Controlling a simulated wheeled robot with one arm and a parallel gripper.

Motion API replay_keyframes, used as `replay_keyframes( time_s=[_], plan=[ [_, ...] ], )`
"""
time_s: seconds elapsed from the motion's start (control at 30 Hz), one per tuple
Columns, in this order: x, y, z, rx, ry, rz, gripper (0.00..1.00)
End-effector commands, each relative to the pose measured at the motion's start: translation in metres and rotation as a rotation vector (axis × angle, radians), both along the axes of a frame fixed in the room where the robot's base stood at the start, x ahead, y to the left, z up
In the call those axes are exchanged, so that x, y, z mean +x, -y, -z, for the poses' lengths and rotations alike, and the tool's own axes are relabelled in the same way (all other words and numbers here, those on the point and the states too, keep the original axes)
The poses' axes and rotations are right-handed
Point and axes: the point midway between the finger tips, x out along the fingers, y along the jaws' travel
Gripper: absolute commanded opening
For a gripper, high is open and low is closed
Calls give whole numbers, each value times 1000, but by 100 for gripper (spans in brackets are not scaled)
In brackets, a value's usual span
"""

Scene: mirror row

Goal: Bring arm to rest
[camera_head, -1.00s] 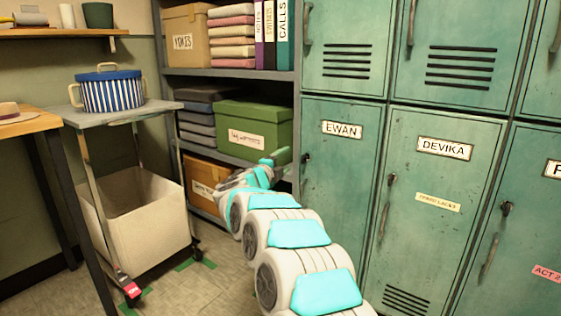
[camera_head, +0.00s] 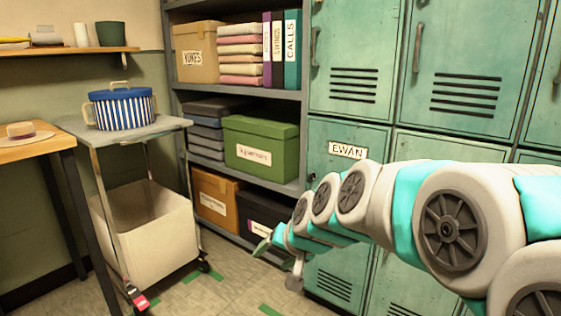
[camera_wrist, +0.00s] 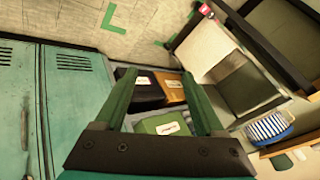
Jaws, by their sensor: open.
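My arm (camera_head: 395,210) reaches in from the right edge of the head view, bent low across the front of the lockers. My gripper (camera_head: 262,248) is at its far end, low in front of the shelf unit's bottom. In the wrist view my gripper (camera_wrist: 159,74) shows two green fingers spread apart with nothing between them. Beyond the fingers are a green box (camera_wrist: 165,124), an orange-brown box (camera_wrist: 172,87) and a dark box (camera_wrist: 140,92). The gripper looks apart from all of them.
Teal lockers (camera_head: 345,150) stand right beside my arm. The shelf unit (camera_head: 240,90) is behind the gripper. A trolley (camera_head: 160,129) bears a blue striped pot (camera_head: 122,112), with a pale bin (camera_head: 150,235) below. A wooden table (camera_head: 30,148) is at left. Some floor (camera_head: 215,290) is clear.

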Motion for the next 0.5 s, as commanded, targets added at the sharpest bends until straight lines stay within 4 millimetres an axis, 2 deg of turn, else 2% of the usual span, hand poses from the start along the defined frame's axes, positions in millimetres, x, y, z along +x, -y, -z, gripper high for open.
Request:
replay_keyframes(
  time_s=[0.03, 0.27, 0.3, 0.4, 0.5],
  plan=[
    [-31, 16, 8, -53, -55, -30, 71],
    [-167, 86, 50, -268, -326, -143, 71],
    [-191, 98, 55, -300, -377, -156, 71],
    [-242, 126, 65, -366, -489, -179, 71],
    [-284, 146, 70, -411, -580, -193, 71]
  ],
)
